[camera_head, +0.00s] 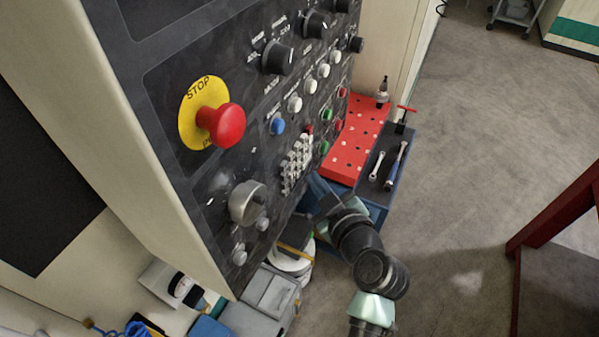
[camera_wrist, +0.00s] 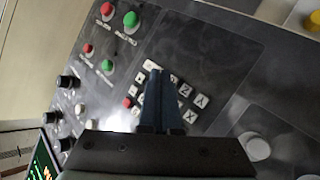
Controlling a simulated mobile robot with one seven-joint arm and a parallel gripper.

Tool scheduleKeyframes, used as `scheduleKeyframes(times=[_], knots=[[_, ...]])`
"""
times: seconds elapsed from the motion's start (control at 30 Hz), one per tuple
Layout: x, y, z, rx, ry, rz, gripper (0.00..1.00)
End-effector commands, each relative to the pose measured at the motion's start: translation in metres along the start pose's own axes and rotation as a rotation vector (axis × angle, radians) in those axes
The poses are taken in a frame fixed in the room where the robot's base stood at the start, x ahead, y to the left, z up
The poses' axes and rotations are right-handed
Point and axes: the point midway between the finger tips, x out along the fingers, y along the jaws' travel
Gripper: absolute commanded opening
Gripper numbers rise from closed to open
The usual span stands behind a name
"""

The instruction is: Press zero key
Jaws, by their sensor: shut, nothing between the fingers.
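The keypad, a small block of pale keys (camera_head: 297,162), is on the dark control panel (camera_head: 225,178). In the wrist view its keys (camera_wrist: 190,116) carry dark marks, some like Z and X; I cannot make out which is the zero key. My gripper (camera_wrist: 158,72) is shut and empty, its blue-grey fingers reaching over the keypad and hiding its middle keys. In the head view my gripper (camera_head: 314,180) is at the keypad's lower right. I cannot tell whether the fingertips touch a key.
A red stop button (camera_head: 222,125) on a yellow disc, a grey knob (camera_head: 248,203) and several coloured buttons stick out around the keypad. A red perforated block (camera_head: 355,140) and a tool tray (camera_head: 372,172) with wrenches stand behind my gripper. Open floor (camera_head: 470,130) lies to the right.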

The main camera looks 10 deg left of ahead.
Motion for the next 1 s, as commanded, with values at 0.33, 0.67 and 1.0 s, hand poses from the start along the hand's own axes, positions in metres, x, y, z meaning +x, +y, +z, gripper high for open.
scheduleKeyframes(times=[0.33, 0.67, 1.0], knots=[[0.006, -0.0043, -0.0041, -0.001, 0.0, 0.001, 0.0], [0.0061, -0.0044, -0.0046, 0.0, 0.0, 0.0, 0.0], [0.0089, -0.0065, -0.0066, 0.0, 0.001, 0.0, 0.0]])
